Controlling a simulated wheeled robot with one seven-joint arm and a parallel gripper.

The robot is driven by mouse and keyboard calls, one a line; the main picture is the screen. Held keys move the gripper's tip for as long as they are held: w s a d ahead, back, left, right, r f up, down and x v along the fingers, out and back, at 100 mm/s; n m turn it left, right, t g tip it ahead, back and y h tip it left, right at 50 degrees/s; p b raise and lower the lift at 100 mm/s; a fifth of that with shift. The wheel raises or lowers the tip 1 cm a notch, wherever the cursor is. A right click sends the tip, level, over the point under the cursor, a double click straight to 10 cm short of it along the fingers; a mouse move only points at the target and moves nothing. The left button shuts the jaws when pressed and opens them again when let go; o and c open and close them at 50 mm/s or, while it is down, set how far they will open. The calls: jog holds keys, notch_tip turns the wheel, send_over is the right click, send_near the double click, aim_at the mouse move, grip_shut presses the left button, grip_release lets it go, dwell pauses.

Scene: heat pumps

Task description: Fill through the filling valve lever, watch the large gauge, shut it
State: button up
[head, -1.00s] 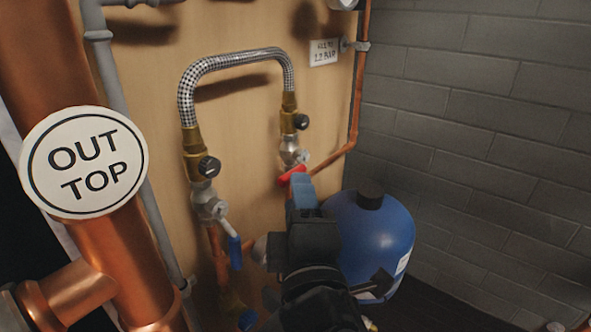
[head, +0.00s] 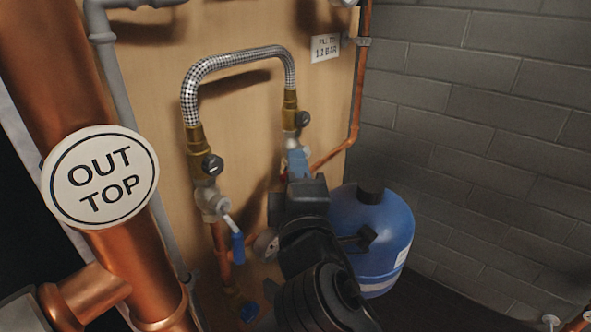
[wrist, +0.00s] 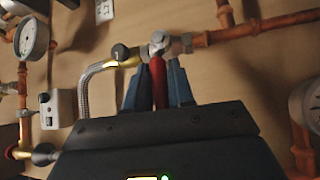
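The filling valve lever (wrist: 157,82) is red. In the wrist view it runs from a silver valve body (wrist: 160,44) back between the two blue fingers of my gripper (wrist: 158,85). The fingers are close on both sides of it, but I cannot tell whether they touch it. In the head view my gripper (head: 297,162) is at the right-hand valve under the braided hose (head: 235,60) and hides the lever. A round gauge (wrist: 34,38) shows at the left of the wrist view. Its needle is too small to read.
A second valve with a blue lever (head: 237,247) hangs left of my gripper. A blue vessel (head: 385,235) stands close on the right. A thick copper pipe with an OUT TOP disc (head: 100,177) fills the left. A label (head: 325,48) reads about 1.2 bar.

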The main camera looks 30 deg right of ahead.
grip_shut()
jog(key=shift+f, duration=0.1)
jog(key=f+n+t+b, duration=0.1)
jog(key=n+t+b, duration=0.1)
jog(key=b, duration=0.2)
jog(key=f+n+t+y+b, duration=0.1)
jog(key=n+t+b, duration=0.1)
jog(key=b, duration=0.3)
jog(key=d+f+n+t+y+b, duration=0.1)
jog(key=n+b, duration=0.3)
jog(key=shift+w+d+f+t+b, duration=0.1)
jog(key=shift+w+f+t+b, duration=0.2)
jog(key=shift+t+b, duration=0.1)
jog(key=shift+o, duration=2.2)
grip_release()
jog(key=shift+r, duration=0.1)
